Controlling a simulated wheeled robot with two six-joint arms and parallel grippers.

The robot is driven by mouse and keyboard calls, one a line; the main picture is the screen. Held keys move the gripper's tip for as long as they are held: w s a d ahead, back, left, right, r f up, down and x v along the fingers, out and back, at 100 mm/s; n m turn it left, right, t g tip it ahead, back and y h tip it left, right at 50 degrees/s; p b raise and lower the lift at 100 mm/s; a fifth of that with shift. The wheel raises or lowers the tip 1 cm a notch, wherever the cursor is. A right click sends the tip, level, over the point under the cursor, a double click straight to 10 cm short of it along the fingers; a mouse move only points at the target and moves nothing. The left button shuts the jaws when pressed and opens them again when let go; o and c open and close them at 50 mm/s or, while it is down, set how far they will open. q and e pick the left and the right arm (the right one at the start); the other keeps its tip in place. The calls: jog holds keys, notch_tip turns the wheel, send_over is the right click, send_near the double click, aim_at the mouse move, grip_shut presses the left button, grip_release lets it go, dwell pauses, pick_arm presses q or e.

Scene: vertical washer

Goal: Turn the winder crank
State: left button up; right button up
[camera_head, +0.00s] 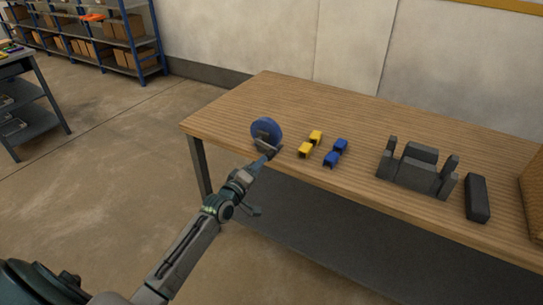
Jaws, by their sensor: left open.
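The winder shows as a round blue wheel (266,129) standing upright near the left front edge of the wooden table. I cannot make out its crank handle; it is either too small or hidden by my gripper. My left gripper (267,151) is at the front of the winder, over the table's front edge, just below the blue wheel. It is open. I cannot tell whether its fingers touch the winder. My right gripper is not in view.
The wooden table (344,116) holds yellow blocks (305,150), blue blocks (331,159), a dark grey fixture (413,172) and a dark bar (477,198) right of the winder. A woven box (535,196) stands at the right edge. The table's back half is clear.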

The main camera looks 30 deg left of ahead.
aim_at(272, 153)
pick_arm(q)
jog(key=w, duration=0.3)
jog(key=w+b, duration=0.1)
jog(key=w, duration=0.2)
jog(key=w+b, duration=0.1)
jog(key=w, duration=0.2)
jog(key=shift+d, duration=0.4)
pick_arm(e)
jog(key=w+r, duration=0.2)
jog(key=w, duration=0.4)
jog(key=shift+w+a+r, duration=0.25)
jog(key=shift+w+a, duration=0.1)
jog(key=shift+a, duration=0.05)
pick_arm(q)
jog(key=shift+s, duration=0.1)
grip_shut()
